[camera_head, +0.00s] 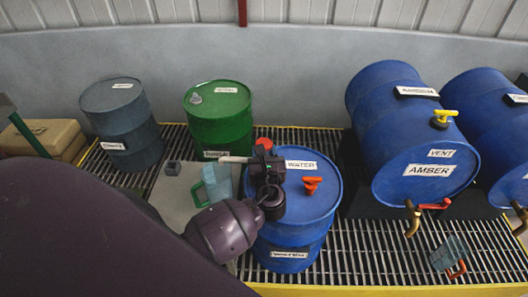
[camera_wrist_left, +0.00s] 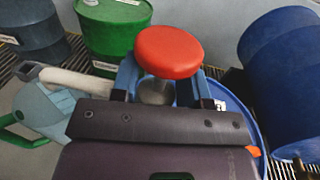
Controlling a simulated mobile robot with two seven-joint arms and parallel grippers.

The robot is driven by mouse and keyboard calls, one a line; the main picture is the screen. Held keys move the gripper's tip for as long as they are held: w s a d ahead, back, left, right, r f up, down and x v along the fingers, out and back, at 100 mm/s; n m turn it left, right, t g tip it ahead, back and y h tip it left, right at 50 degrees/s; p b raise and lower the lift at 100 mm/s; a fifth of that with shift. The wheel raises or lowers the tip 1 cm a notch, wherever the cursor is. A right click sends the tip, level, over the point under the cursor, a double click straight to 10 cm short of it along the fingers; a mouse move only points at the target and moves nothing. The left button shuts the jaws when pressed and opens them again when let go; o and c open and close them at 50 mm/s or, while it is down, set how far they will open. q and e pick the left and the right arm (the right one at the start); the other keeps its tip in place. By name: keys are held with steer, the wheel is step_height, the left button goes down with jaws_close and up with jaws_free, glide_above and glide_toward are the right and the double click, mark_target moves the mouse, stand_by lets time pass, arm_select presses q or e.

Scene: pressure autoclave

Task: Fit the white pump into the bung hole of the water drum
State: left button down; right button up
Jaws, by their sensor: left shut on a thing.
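The blue water drum (camera_head: 291,233) stands upright at centre, labelled WATER, with an orange-red fitting (camera_head: 312,184) on its top. My left gripper (camera_head: 264,165) is over the far-left part of the drum top, shut on the pump. The pump's round red knob (camera_wrist_left: 168,52) stands above the fingers, with a grey shaft (camera_wrist_left: 156,92) below it. Its white spout (camera_wrist_left: 75,80) points left; the spout also shows in the head view (camera_head: 235,159). The pump looks about upright. Its lower end and the bung hole are hidden by my gripper, so I cannot tell whether it is inserted. My right gripper is not in view.
A light blue jug (camera_head: 216,184) stands left of the drum, under the spout. A green drum (camera_head: 218,117) and a dark blue-grey drum (camera_head: 122,122) stand behind left. The lying AMBER drum (camera_head: 400,130) is at right.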

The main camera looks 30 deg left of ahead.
arm_select(q)
steer(key=shift+f, duration=0.1)
steer(key=c, duration=0.5)
jaws_free()
steer(key=shift+c, duration=0.2)
steer(key=shift+s, duration=0.1)
steer(key=v, duration=1)
steer(key=shift+s+d+b, duration=0.15)
steer(key=shift+d+b, duration=0.15)
steer(key=shift+b, duration=0.1)
